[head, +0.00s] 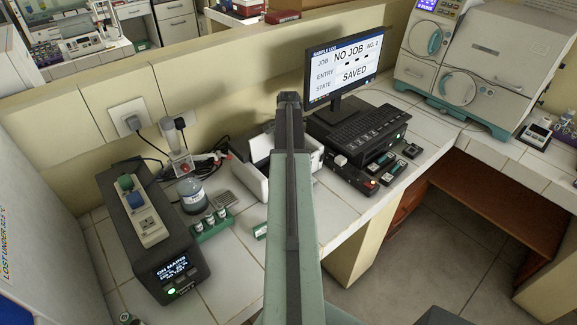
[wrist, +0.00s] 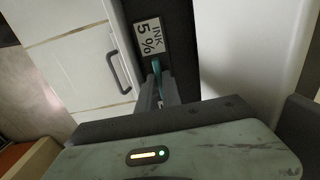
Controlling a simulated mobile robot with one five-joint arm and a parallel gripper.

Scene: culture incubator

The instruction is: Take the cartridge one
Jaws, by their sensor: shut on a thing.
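In the wrist view my gripper (wrist: 163,95) is closed around a narrow teal piece (wrist: 158,70). The teal piece is at the edge of a dark part with a white label (wrist: 150,38) reading "INK 5%". This looks like the cartridge, with the teal piece as its tab; its lower end is hidden by the fingers and wrist. The dark part lies between pale walls. A white open-topped box (head: 252,173) shows on both sides of the arm.
Right of the arm are a monitor (head: 343,68), a keyboard (head: 361,122) and a black device. Left are a green vial rack (head: 212,228), a dark bottle (head: 191,194) and a black power unit (head: 150,237). A dark loop handle (wrist: 118,72) shows left of the label.

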